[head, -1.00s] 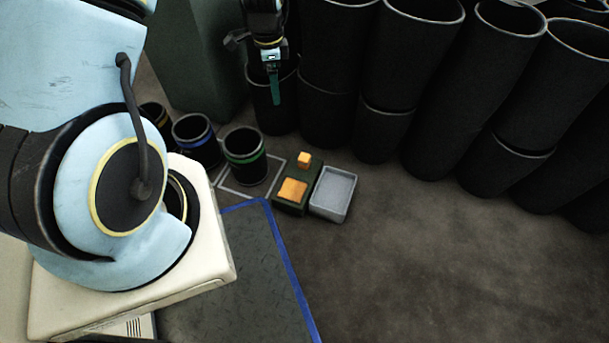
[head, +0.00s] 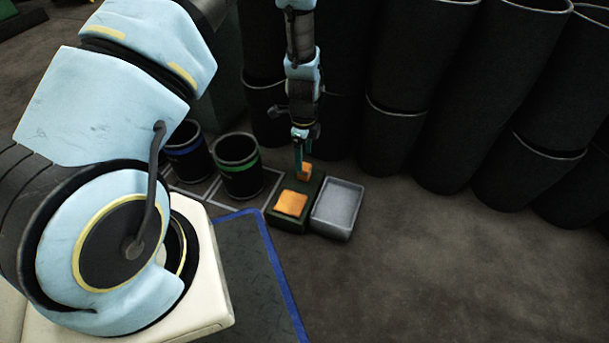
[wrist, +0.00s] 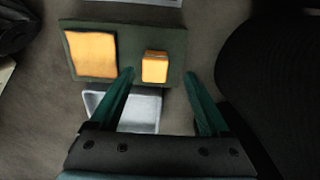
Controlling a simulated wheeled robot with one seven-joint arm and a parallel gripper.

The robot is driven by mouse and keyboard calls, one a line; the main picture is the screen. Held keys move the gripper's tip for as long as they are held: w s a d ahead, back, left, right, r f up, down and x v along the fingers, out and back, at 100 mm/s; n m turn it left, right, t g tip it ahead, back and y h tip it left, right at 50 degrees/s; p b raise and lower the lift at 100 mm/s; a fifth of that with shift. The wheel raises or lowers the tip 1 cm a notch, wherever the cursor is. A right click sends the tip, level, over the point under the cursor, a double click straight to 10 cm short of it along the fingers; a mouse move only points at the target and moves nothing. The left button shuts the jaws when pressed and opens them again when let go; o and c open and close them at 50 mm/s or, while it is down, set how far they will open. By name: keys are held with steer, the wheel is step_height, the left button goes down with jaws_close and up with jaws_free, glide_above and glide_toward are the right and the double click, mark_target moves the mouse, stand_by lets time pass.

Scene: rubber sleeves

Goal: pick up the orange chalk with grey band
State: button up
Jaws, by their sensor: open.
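A small orange block (head: 306,170), the only chalk-like piece in view, sits on a dark green board (head: 281,223). No grey band can be made out on it. In the wrist view the block (wrist: 155,67) lies just beyond and between the fingertips, nearer the left one. My gripper (head: 301,165) is open and empty, its green fingers pointing down just above the block. The wrist view also shows my gripper (wrist: 161,73) with both fingers apart. In the head view the fingers partly cover the block.
A flat orange pad (head: 291,203) lies on the same board. A grey tray (head: 352,231) stands right beside it. Dark cups with a green band (head: 240,172) and a blue band (head: 186,148) stand to the left. Tall black sleeves (head: 397,130) crowd behind. The floor at front right is clear.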

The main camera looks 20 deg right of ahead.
mark_target(305, 166)
steer(key=f+b, duration=0.2)
steer(key=f, duration=0.1)
steer(key=f+b, duration=0.1)
steer(key=f, duration=0.1)
steer(key=shift+s+f, duration=0.15)
steer(key=shift+s, duration=0.25)
steer(key=shift+c, duration=0.2)
jaws_close()
